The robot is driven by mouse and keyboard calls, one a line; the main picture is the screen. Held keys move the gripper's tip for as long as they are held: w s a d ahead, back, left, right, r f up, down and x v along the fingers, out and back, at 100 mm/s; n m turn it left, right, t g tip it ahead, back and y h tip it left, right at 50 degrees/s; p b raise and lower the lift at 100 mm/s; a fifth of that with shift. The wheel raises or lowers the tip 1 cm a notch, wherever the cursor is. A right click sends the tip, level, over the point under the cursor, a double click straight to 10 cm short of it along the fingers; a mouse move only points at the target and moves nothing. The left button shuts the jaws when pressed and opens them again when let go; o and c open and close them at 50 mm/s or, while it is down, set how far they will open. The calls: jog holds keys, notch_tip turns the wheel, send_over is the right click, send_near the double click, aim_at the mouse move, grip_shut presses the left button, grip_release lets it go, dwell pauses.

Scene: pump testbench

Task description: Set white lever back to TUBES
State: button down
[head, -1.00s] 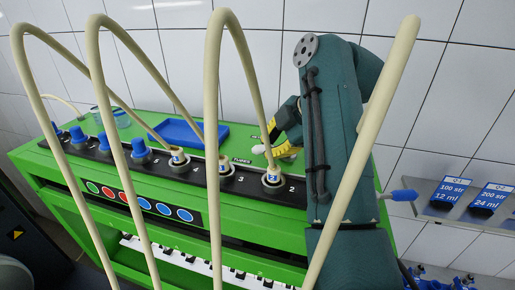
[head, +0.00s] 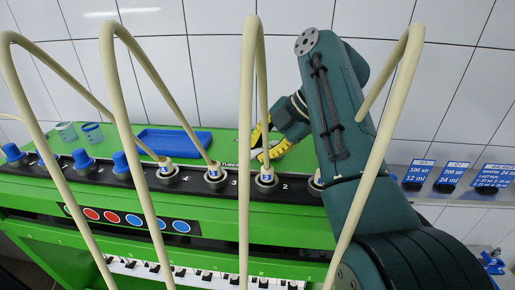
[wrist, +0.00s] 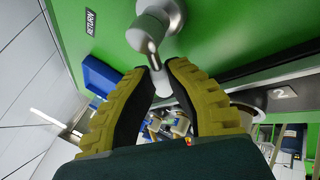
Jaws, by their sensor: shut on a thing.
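The white lever (wrist: 152,28) is on the green bench top in the wrist view, with a round hub and a handle reaching down between my fingertips. My gripper (wrist: 162,66) has yellow ribbed fingers with dark pads, closed around the handle; its pale end (wrist: 163,84) shows between them. In the head view my gripper (head: 266,143) is low over the bench top, behind the row of numbered ports, and hides most of the lever. The TUBES label (head: 229,165) is to its left in the head view.
Several cream tubes arch up in front of the bench from ports such as port 2 (head: 266,180). A blue tray (head: 174,142) and blue cups (head: 91,132) are at the back left. A shelf with labelled blue cards (head: 451,176) is at the right.

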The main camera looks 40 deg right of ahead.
jog(key=shift+w+a+f, duration=0.1)
jog(key=shift+a, duration=0.2)
jog(key=c, duration=1)
grip_release()
jog(key=shift+o, duration=0.2)
jog(key=shift+d, duration=0.1)
jog(key=shift+s+d+r, duration=0.15)
jog(key=shift+s+r, duration=0.15)
jog(key=shift+r, duration=0.15)
jog(key=s+d, duration=0.2)
jog(key=s, duration=0.1)
jog(key=s+d, duration=0.2)
jog(key=s, duration=0.1)
jog(key=s+d, duration=0.2)
jog(key=s, duration=0.2)
jog(key=shift+d, duration=0.4)
